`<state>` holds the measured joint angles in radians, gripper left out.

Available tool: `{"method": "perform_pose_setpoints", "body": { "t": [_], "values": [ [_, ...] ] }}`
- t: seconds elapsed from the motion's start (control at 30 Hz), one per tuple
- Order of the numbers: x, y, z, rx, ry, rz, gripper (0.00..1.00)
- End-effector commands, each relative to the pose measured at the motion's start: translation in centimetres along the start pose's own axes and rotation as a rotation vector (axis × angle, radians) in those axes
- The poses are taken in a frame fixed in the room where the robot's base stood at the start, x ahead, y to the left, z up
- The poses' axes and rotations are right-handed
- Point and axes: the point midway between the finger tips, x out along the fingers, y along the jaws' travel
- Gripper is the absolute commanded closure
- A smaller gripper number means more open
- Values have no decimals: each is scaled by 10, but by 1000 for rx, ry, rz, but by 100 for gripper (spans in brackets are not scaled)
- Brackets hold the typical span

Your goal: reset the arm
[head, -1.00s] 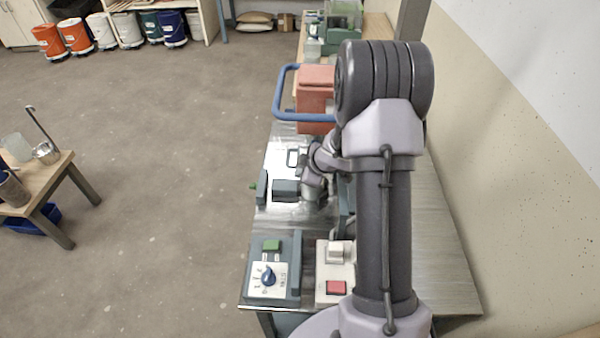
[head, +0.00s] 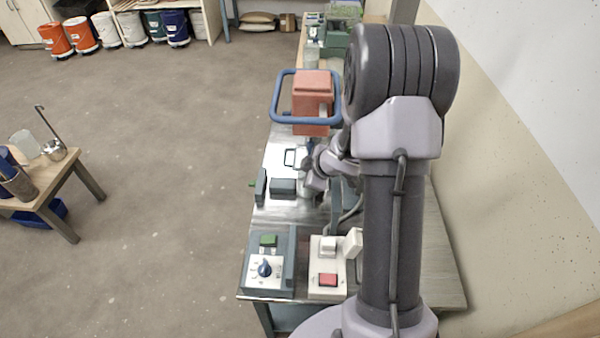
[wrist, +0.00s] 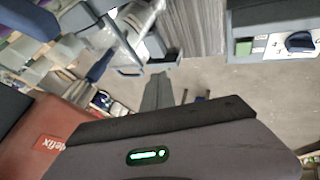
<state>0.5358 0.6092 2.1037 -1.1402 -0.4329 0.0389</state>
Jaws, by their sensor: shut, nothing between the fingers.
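My arm stands upright on the right of the head view, over the metal-topped bench (head: 445,240). My gripper (wrist: 158,88) shows in the wrist view as dark grey fingers, shut and empty, beyond the wrist housing with its green light. In the head view my fingertips cannot be made out clearly; the end of the arm is folded low behind the upright link. A red machine head with a blue bar handle (head: 312,100) stands beyond the arm's end on the bench. Its red body also shows at the lower left of the wrist view (wrist: 45,140).
A control box with a blue knob and green button (head: 268,260) and a white switch box with a red button (head: 328,270) sit at the bench's near end. A wall bounds the right. A small table (head: 75,185) stands left; open floor lies between. Buckets (head: 105,30) line the back.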

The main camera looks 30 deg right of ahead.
Motion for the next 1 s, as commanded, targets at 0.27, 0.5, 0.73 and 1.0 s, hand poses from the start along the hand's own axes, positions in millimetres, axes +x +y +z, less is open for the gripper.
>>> {"method": "perform_pose_setpoints", "body": {
  "t": [0.27,0.5,0.73,1.0],
  "values": [
    [-24,-1,0,-1,0,-2,100],
    [-107,32,-41,277,-128,229,100],
    [-245,-108,-92,999,-129,167,100],
    [-292,-226,-120,1275,-102,-145,100]
  ]
}}
